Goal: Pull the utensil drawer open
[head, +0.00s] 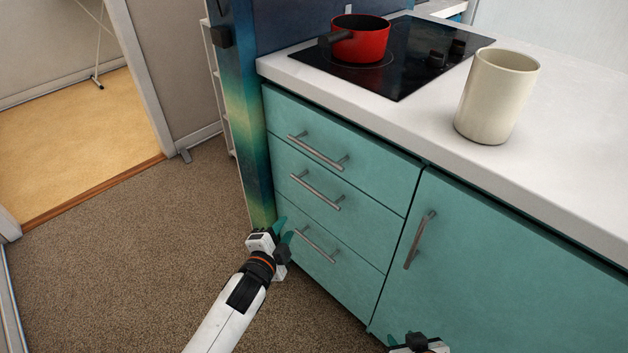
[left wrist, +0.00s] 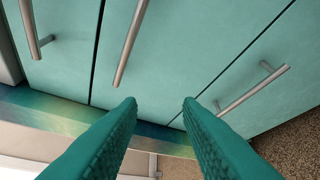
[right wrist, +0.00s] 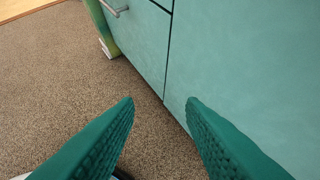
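The teal cabinet has three stacked drawers: a top drawer (head: 345,143), a middle drawer (head: 350,208) and a bottom drawer (head: 345,278). All are shut, each with a grey bar handle; no label shows which holds utensils. The top handle (head: 318,152), middle handle (head: 315,191) and bottom handle (head: 316,244) show in the head view and in the left wrist view. My left gripper (head: 284,232) is open and empty, near the drawers' left edge; its fingers (left wrist: 160,104) surround no handle. My right gripper (right wrist: 160,102) is open and empty, low before the cabinet door.
A cabinet door (head: 490,265) with an upright handle (head: 419,240) is right of the drawers. A blue-green panel (head: 246,120) stands left; carpet (head: 130,250) there is clear.

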